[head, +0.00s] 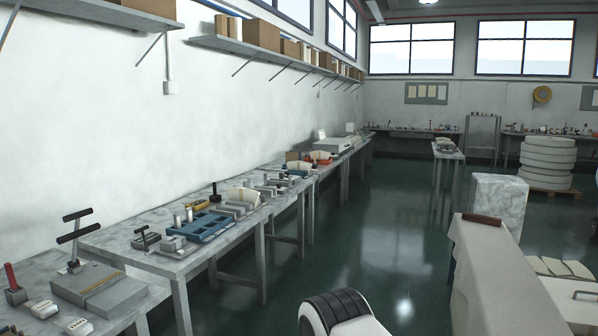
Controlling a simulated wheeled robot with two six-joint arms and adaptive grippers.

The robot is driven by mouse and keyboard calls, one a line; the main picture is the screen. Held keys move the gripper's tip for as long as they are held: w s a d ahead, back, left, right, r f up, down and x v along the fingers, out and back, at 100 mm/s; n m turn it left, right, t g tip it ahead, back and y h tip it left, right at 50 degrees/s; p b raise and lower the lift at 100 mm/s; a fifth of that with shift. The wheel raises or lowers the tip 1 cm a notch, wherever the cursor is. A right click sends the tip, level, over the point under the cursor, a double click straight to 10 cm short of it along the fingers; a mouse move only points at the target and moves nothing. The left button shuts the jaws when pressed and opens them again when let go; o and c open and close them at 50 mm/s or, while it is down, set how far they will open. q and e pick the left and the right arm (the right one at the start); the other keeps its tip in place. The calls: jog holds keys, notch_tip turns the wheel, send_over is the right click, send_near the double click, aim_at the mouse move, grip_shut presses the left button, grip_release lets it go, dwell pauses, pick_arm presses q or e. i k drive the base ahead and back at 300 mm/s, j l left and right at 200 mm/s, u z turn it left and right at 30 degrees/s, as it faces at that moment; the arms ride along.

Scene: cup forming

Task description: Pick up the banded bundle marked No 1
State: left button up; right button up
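I cannot make out a banded bundle marked No 1. Pale fan-shaped pieces (243,196) lie on the long bench line at the left wall, too small to show a band or mark. More pale curved pieces (566,267) lie at the right edge, with no readable mark. Small white blocks with dark lettering (78,326) sit at the near left, and I cannot read the lettering. Neither of my grippers shows in the head view.
Grey benches (150,262) loaded with tools run along the left wall. A blue tray (203,228) sits on one. A pale draped block (495,265) stands at the right, with a marbled block (497,205) behind it. The green floor (385,215) between is open.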

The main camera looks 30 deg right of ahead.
aim_at(298, 166)
jog(key=i+l+z, duration=0.5)
jog(key=i, duration=0.4)
jog(key=i+l+z, duration=0.15)
jog(key=i+z, duration=0.3)
jog(key=i, duration=0.5)
jog(key=i+j+z, duration=0.2)
jog(key=i+z, duration=0.3)
jog(key=i, duration=0.4)
jog(key=i+z, duration=0.2)
jog(key=i, duration=3.3)
jog(key=i+u, duration=0.15)
jog(key=i, duration=0.35)
jog(key=i+l+u, duration=0.15)
jog(key=i, duration=0.35)
jog(key=i+l+u, duration=0.15)
jog(key=i, duration=0.4)
jog(key=i+l+u, duration=0.2)
jog(key=i, duration=0.3)
